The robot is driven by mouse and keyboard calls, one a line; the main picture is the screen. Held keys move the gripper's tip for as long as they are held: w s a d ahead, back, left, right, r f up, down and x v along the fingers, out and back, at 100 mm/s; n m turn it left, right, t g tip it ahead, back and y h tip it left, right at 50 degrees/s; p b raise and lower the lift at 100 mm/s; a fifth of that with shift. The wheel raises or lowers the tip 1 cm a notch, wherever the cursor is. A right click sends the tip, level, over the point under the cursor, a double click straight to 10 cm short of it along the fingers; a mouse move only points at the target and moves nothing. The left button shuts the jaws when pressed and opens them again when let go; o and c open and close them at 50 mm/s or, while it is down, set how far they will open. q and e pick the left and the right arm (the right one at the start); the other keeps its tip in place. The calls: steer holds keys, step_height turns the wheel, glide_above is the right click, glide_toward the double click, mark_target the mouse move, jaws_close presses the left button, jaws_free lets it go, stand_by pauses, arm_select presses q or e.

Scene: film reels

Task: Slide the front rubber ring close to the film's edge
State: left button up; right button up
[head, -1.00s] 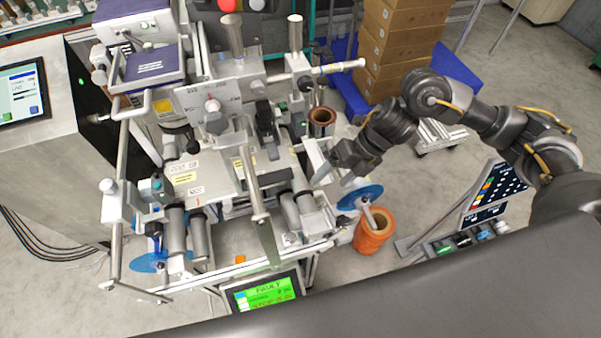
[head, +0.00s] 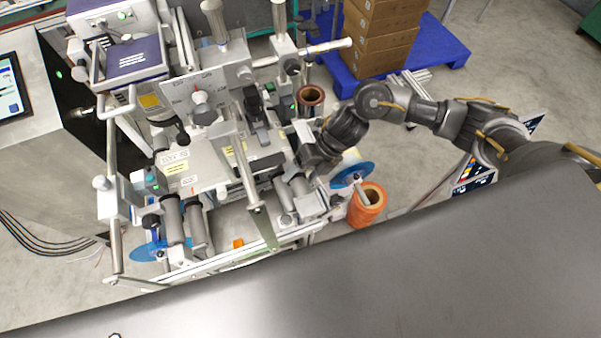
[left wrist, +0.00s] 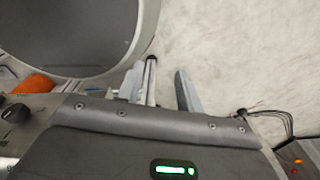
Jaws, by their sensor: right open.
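A pale film roll (head: 352,158) with a blue disc (head: 352,175) sits at the right front of the machine, in the head view. I cannot make out a separate rubber ring; it is too small or hidden. My right gripper (head: 306,133) is beside the machine, just behind and left of the roll. Its fingertips are small and partly merge with the machine, and I cannot see anything held. My left gripper (left wrist: 158,88) shows only in the left wrist view, its fingers apart, with a metal rod showing between them. I cannot tell whether they touch the rod.
A dark brown reel (head: 311,98) is behind my right gripper. Metal rollers (head: 293,190) and a long bar (head: 245,165) crowd the machine front. Stacked boxes (head: 385,35) stand on a blue pallet (head: 445,50).

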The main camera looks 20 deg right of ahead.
steer(key=shift+a+f, duration=0.35)
steer(key=shift+f, duration=0.2)
